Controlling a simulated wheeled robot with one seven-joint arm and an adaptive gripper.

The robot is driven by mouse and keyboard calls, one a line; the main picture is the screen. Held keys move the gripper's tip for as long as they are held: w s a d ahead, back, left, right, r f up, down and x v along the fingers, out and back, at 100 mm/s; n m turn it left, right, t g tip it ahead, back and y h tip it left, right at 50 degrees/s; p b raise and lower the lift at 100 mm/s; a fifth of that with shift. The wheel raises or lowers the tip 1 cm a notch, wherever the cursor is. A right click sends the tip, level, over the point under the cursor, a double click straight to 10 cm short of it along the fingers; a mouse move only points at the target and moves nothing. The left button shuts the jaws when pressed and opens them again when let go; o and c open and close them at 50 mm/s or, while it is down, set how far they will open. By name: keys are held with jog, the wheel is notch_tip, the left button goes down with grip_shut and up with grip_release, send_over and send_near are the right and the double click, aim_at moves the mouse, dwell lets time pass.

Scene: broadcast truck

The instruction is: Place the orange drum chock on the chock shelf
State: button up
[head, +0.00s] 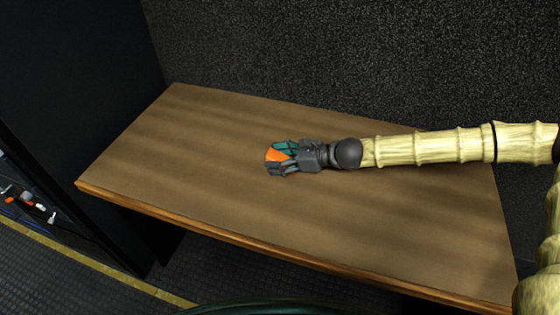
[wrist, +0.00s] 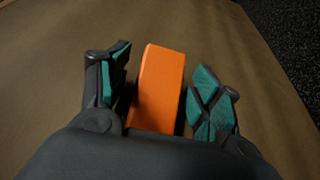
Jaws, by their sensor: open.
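The orange drum chock (head: 274,155) lies on the brown wooden table (head: 200,195). In the wrist view the chock (wrist: 160,90) is a plain orange block between the two teal-padded fingers of my gripper (wrist: 163,95). A gap shows on each side of it, narrow on the left and a little wider on the right. My gripper (head: 280,157) is open around the chock, low over the table in the head view. The near end of the chock is hidden by the gripper's palm. I cannot make out which thing is the chock shelf.
A dark rack at the left edge holds several small white and orange items (head: 32,200). A dark textured wall (head: 340,60) stands behind the table, and a black panel (head: 80,70) stands to the left. The tabletop around my gripper is clear.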

jog(key=c, duration=1.2)
jog(key=shift+c, duration=0.4)
jog(key=shift+r, duration=0.15)
